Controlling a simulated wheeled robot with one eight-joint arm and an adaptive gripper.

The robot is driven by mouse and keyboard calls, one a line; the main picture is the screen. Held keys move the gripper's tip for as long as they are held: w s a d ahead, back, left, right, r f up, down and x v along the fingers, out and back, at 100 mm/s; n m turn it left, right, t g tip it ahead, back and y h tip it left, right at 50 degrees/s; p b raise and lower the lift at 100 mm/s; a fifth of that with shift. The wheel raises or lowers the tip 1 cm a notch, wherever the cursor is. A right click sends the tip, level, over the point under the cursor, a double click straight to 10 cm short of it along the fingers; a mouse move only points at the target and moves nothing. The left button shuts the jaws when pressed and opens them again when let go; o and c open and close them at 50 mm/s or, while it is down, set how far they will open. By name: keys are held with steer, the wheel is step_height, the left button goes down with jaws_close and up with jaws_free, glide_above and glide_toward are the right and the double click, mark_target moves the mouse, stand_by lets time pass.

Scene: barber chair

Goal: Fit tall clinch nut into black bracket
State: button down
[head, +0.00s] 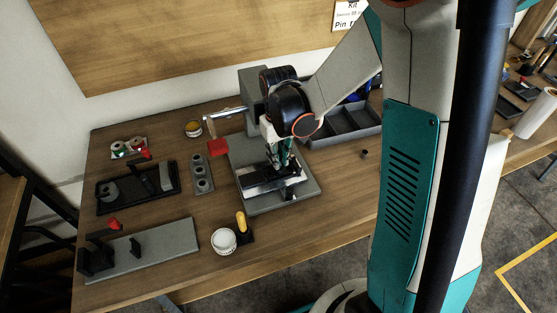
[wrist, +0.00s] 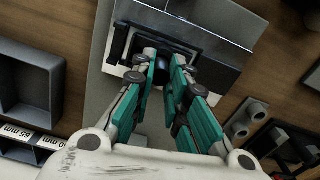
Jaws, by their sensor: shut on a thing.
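My gripper (head: 279,165) points down over the grey press-like station (head: 308,190); in the wrist view its two teal-sided fingers (wrist: 168,64) are close together. It is shut on a small dark rounded thing, most likely the tall clinch nut (wrist: 180,56), which the fingers mostly hide. The black bracket (wrist: 128,42) appears as a dark frame-like part around and beyond the fingertips, against a shiny metal plate (wrist: 215,55). I cannot tell whether the nut touches the bracket or sits in it.
A grey rack (head: 202,181) with several round pieces stands left of the station. A black tray (head: 116,203), a grey plate fixture (head: 165,247), a white tub (head: 224,241) and a compartment bin (head: 350,125) surround it. A small dark cylinder (head: 364,154) lies on otherwise clear table to the right.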

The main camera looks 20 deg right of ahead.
steer(key=shift+f, duration=0.5)
steer(key=shift+f, duration=0.15)
steer(key=c, duration=1.6)
jaws_free()
